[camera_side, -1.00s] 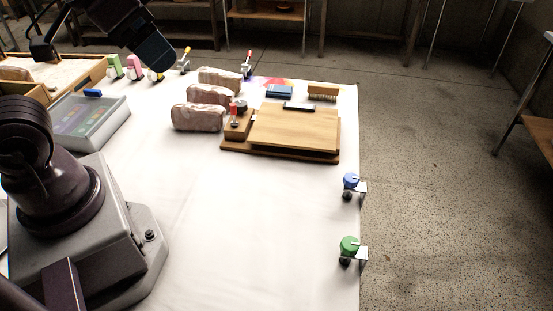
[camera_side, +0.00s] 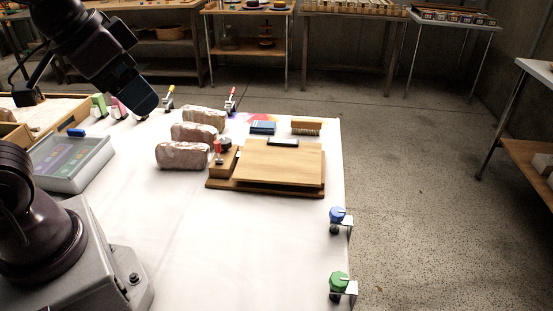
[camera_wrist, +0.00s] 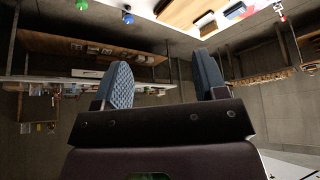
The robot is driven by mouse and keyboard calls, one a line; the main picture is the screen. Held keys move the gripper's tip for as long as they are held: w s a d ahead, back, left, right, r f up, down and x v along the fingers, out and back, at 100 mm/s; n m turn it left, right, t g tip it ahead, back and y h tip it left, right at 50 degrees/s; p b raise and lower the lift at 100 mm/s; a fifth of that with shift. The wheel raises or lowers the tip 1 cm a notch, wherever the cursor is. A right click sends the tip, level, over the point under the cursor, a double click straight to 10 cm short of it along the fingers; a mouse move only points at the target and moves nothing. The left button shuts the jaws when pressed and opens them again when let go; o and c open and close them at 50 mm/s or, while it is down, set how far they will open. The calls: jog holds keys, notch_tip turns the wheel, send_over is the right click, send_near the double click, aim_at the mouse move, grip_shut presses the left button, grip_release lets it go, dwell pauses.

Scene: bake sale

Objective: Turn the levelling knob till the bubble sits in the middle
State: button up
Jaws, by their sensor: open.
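A wooden board assembly (camera_side: 215,186) lies on the white-topped table, with a raised tan plate (camera_side: 280,165) on it. A small dark bar with a pale green strip (camera_side: 283,142), perhaps the level vial, sits at the plate's far edge; the bubble is too small to make out. A dark knob (camera_side: 225,143) stands on a block at the board's left, beside a small red-topped piece (camera_side: 217,146). My gripper (camera_side: 143,100) is raised at upper left, well away from the board. In the wrist view its two blue pads (camera_wrist: 163,82) are apart with nothing between them.
Several wrapped loaves (camera_side: 182,155) lie close left of the board. A brush (camera_side: 306,126) and blue item (camera_side: 263,127) lie behind it. Blue (camera_side: 337,215) and green (camera_side: 339,281) clamps grip the right edge. A tablet-like panel (camera_side: 70,160) is at left. The front tabletop is clear.

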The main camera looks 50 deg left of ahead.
dwell(0.4)
jog(key=n+g, duration=0.6)
jog(key=n, duration=0.6)
send_near(225, 140)
jog(key=f, duration=0.9)
jog(key=shift+s+f, duration=0.15)
jog(key=shift+s, duration=0.05)
